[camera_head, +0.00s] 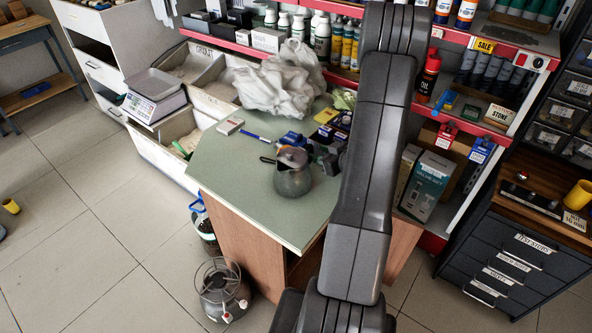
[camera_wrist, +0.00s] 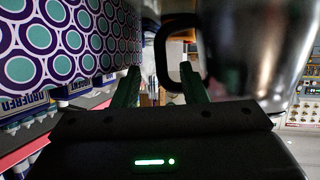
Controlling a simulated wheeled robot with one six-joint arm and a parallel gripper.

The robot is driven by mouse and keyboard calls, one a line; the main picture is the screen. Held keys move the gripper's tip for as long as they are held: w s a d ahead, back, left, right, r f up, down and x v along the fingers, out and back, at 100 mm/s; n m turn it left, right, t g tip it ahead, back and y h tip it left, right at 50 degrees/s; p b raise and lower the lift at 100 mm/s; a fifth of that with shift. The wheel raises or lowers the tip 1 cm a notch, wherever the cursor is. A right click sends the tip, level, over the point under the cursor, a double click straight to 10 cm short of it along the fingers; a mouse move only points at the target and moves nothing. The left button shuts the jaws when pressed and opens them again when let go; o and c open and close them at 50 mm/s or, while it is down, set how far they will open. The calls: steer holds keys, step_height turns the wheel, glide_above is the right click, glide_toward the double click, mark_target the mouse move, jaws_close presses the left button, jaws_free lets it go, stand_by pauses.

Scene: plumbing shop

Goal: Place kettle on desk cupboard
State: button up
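A dark grey metal kettle (camera_head: 292,178) stands upright on the green top of the wooden desk (camera_head: 225,170), its handle toward the left. In the wrist view, a large shiny metal vessel with a dark loop handle (camera_wrist: 161,62), seemingly the kettle, fills the upper right. My gripper (camera_wrist: 160,92) is open there, its two fingers apart. The handle shows between and just beyond the fingertips; I cannot tell whether either finger touches it.
A crumpled whitish bag (camera_head: 280,82) and small boxes lie behind the kettle. A dark drawer cabinet with a wooden top (camera_head: 520,187) stands at the right, bearing a yellow mug (camera_head: 578,194). A small stove (camera_head: 222,290) sits on the floor. The desk's front left is clear.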

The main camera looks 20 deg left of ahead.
steer(key=shift+x, duration=1.55)
steer(key=shift+s, duration=0.1)
steer(key=shift+c, duration=0.5)
jaws_close()
steer(key=shift+r, duration=0.1)
